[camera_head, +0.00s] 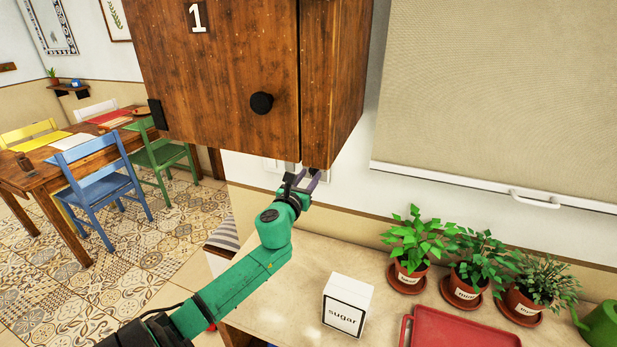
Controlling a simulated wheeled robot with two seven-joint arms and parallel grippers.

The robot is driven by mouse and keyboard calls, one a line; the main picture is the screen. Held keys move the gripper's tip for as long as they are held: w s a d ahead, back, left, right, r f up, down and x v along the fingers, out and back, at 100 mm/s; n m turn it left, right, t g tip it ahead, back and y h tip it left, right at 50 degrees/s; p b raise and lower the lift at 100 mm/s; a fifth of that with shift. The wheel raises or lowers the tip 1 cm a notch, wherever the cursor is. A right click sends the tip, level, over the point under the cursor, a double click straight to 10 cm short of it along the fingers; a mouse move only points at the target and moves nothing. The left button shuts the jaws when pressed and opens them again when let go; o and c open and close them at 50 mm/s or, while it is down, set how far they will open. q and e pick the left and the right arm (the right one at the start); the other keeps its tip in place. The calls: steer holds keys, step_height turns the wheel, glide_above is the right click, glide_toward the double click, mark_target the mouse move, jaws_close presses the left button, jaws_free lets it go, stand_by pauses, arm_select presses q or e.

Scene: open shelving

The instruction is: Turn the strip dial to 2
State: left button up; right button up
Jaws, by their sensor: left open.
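My left arm is green and reaches up from the bottom left. My left gripper (305,178) is open, just under the lower edge of the wooden wall cabinet (225,85), close to the wall. A pale plate (271,166) shows on the wall beside and behind the gripper, partly covered by the cabinet and the gripper. I cannot make out a strip dial or its setting from here; the wall behind the fingers is mostly hidden. I cannot tell if the fingers touch anything. My right gripper is not in view.
The cabinet, marked 1, has a round black knob (261,103) and hangs right above the gripper. On the counter (300,265) stand a sugar box (345,304), a red tray (462,332) and potted herbs (466,262). A roller blind (500,95) covers the right wall.

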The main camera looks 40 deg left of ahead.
arm_select(q)
jaws_close()
steer(key=shift+n, duration=0.4)
steer(key=n, duration=0.8)
steer(key=shift+f, duration=0.1)
steer(key=n, duration=0.4)
steer(key=shift+n, duration=0.3)
steer(key=n, duration=0.4)
steer(key=shift+n, duration=0.3)
